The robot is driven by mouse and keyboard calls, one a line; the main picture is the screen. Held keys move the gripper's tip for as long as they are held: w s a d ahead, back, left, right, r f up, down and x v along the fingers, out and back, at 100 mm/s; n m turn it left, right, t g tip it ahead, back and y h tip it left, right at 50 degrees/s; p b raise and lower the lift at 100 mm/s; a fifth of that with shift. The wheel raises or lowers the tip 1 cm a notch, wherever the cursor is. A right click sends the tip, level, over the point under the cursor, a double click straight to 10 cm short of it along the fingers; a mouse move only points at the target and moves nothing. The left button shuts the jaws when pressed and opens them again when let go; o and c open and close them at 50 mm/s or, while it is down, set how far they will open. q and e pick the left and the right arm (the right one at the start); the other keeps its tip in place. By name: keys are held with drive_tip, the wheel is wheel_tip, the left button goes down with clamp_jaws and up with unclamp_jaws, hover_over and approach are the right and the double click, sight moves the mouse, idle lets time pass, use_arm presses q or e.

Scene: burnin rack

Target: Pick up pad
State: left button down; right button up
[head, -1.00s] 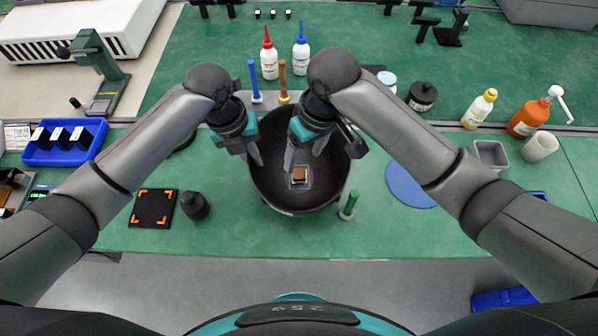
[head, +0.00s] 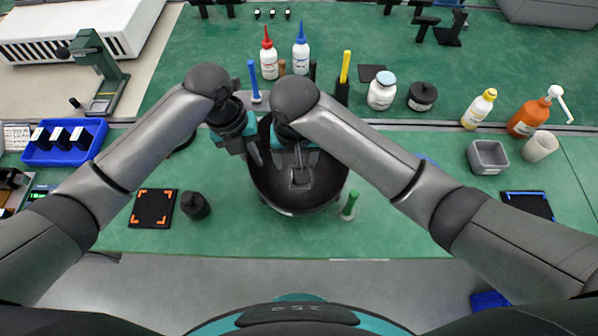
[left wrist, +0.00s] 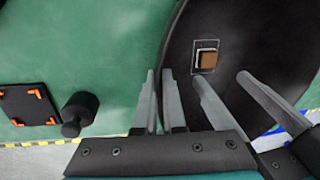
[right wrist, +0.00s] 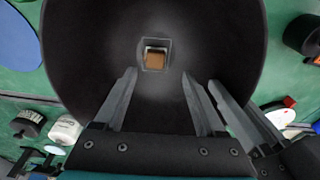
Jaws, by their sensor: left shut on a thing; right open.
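The pad looks like a small brown block on a pale-edged square at the bottom of a round black bowl (head: 322,191). It shows in the left wrist view (left wrist: 208,58) and the right wrist view (right wrist: 155,58); in the head view my right gripper covers it. My left gripper (head: 257,160) is shut on the bowl's left rim, with its fingers close together in the left wrist view (left wrist: 158,80). My right gripper (head: 298,160) is open over the bowl. Its spread fingers (right wrist: 160,75) point toward the pad, with nothing between them.
A black mat with orange corners (head: 152,208) and a dark knobbed weight (head: 195,206) lie to the left. Bottles (head: 269,60) and upright tools stand behind. My two grippers are close together.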

drive_tip(key=f, duration=0.4)
drive_tip(key=shift+w+d+f, duration=0.3)
drive_tip(key=shift+w+d, duration=0.05)
drive_tip(key=shift+d, duration=0.05)
drive_tip(key=shift+f, duration=0.5)
drive_tip(key=shift+c, duration=0.3)
clamp_jaws()
